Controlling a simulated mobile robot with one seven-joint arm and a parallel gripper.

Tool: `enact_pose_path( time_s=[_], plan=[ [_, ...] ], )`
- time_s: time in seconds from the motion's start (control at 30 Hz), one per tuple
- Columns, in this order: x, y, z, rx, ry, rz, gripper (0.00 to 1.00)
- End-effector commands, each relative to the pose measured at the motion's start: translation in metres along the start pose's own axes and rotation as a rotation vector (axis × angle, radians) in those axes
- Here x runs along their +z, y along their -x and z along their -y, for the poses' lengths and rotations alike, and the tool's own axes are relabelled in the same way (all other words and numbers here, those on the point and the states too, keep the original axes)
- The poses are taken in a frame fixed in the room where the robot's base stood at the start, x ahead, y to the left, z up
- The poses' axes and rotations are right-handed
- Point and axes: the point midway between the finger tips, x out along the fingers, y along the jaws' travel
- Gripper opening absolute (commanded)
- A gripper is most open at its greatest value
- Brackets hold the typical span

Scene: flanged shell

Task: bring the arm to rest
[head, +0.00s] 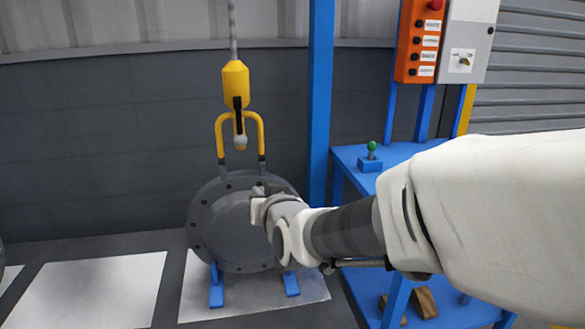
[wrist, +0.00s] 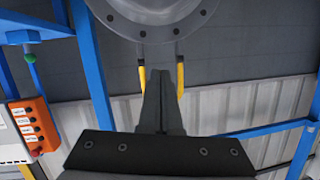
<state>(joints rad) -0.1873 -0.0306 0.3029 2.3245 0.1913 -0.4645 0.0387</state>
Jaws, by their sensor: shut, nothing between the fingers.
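The grey flanged shell (head: 212,225) stands upright on blue feet (head: 217,288) on a light floor plate. A yellow U-shaped handle (head: 261,135) rises from its top. A yellow hoist hook (head: 236,85) hangs at the handle; I cannot tell whether it bears on it. My arm reaches in from the right, and my gripper (head: 257,203) is in front of the shell, hiding part of its face. In the wrist view the picture is inverted: the shell's bolted rim (wrist: 140,32) is at the top, and my gripper (wrist: 163,72) is shut and empty. Contact with the shell cannot be told.
A blue table (head: 350,155) with a green-knobbed lever (head: 371,155) stands right, below an orange button box (head: 419,40) and a grey switch box (head: 468,40). A blue post (head: 320,90) stands behind. Brown blocks (head: 425,303) lie low under my arm.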

Motion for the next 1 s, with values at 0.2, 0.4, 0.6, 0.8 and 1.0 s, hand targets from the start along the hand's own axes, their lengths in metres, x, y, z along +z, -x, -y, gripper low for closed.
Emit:
enact_pose_path(
  time_s=[0.2, 0.4, 0.6, 0.8, 1.0],
  plan=[
    [0.001, 0.001, 0.0, 0.0, 0.0, -0.002, 0.0],
    [0.001, 0.003, -0.002, 0.003, 0.002, 0.004, 0.0],
    [0.004, 0.03, -0.029, 0.06, 0.027, 0.099, 0.0],
    [0.02, 0.093, -0.076, 0.173, 0.042, 0.292, 0.0],
    [0.047, 0.172, -0.114, 0.281, 0.012, 0.492, 0.0]
  ],
)
